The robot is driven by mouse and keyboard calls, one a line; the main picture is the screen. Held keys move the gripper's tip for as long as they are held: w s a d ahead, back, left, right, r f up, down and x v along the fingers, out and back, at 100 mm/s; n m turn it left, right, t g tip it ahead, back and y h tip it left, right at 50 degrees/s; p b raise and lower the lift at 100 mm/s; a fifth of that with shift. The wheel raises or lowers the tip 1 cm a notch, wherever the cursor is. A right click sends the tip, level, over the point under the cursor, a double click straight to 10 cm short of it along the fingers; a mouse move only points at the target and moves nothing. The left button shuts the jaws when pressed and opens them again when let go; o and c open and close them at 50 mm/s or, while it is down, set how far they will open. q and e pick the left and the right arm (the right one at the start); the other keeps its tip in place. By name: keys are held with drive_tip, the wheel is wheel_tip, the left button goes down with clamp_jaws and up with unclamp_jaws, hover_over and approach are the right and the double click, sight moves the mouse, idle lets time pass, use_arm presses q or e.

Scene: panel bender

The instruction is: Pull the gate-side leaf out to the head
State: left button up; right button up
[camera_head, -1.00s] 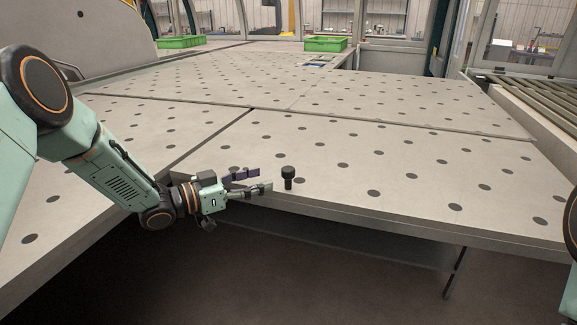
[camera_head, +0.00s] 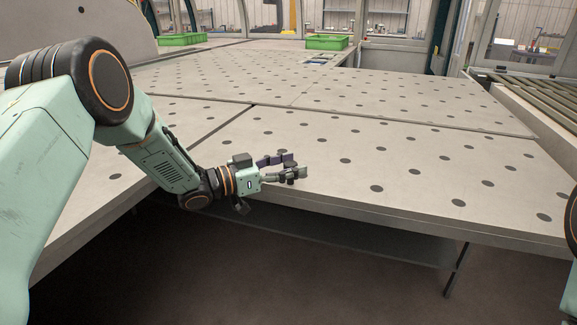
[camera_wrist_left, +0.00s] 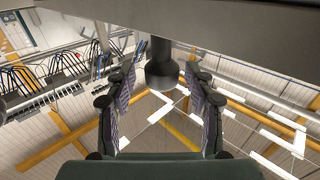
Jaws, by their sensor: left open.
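The front leaf (camera_head: 400,175) is a pale grey table panel with rows of dark holes, and its near edge faces me. A dark round knob (camera_wrist_left: 161,70) stands at that edge; in the left wrist view it sits between my open fingertips. In the head view the knob blends with the fingers and cannot be told apart from them. My left gripper (camera_head: 292,167) is open at the leaf's near edge, its fingers reaching over it from the left. Contact with the knob cannot be told. My right gripper is out of view.
More perforated panels lie behind and to the left, split by narrow seams. Green bins (camera_head: 327,42) stand at the back. A roller conveyor (camera_head: 530,95) runs along the right. A dark support leg (camera_head: 456,270) stands under the table. The leaf's top is otherwise clear.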

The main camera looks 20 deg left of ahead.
use_arm(q)
drive_tip(key=shift+w+d+f, duration=0.15)
drive_tip(key=shift+w+d, duration=0.1)
drive_tip(key=shift+w+f, duration=0.1)
drive_tip(key=shift+w, duration=0.05)
drive_tip(key=shift+c, duration=1.4)
drive_tip(key=shift+s+a+r, duration=0.15)
drive_tip(key=shift+s+r, duration=0.05)
drive_tip(key=shift+s, duration=0.05)
drive_tip(key=c, duration=0.4)
drive_tip(key=shift+w+f, duration=0.1)
drive_tip(key=shift+f, duration=0.05)
clamp_jaws()
